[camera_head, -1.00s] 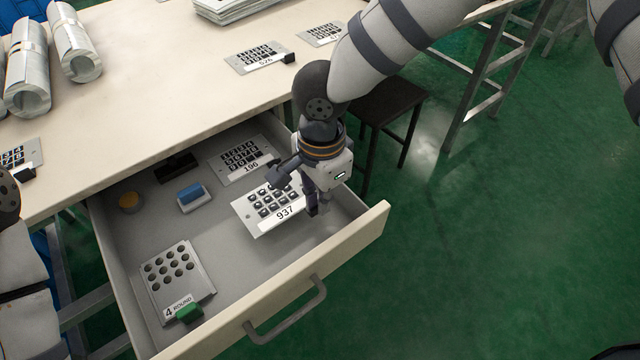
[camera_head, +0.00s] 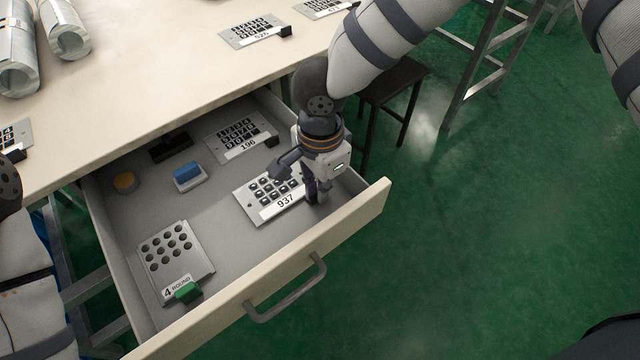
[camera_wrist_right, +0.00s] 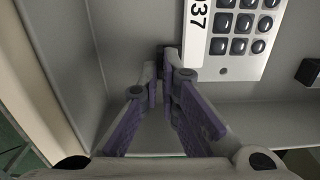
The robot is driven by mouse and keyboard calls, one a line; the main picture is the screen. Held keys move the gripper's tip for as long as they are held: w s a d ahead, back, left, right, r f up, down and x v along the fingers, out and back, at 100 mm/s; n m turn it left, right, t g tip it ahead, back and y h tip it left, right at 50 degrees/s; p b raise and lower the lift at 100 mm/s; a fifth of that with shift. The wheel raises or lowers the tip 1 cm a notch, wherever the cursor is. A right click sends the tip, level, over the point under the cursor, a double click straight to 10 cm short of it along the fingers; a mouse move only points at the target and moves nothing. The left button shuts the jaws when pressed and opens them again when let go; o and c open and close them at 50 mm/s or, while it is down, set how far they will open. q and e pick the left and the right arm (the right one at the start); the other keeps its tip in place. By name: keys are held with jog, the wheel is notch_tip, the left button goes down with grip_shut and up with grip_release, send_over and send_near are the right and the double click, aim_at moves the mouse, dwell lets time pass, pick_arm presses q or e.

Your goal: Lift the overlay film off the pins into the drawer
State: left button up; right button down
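The overlay film is a white sheet marked 937 (camera_head: 268,198), with rows of dark keys. It is over the right part of the open drawer (camera_head: 215,225); I cannot tell whether it touches the floor. My right gripper (camera_head: 316,196) points down at the film's right end. In the right wrist view my gripper (camera_wrist_right: 163,75) has its fingertips close together at the corner of the film (camera_wrist_right: 224,60). They look shut on its tab, which the fingers mostly hide. Only part of my left arm shows at the left edge; its gripper is out of view.
The drawer front (camera_head: 355,215) is a raised edge near my gripper.

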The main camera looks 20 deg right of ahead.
jog(key=shift+f, duration=0.25)
jog(key=c, duration=1.7)
grip_release()
jog(key=shift+r, duration=0.1)
notch_tip(320, 180, up, 12)
jog(key=shift+f, duration=0.1)
jog(key=shift+s, duration=0.1)
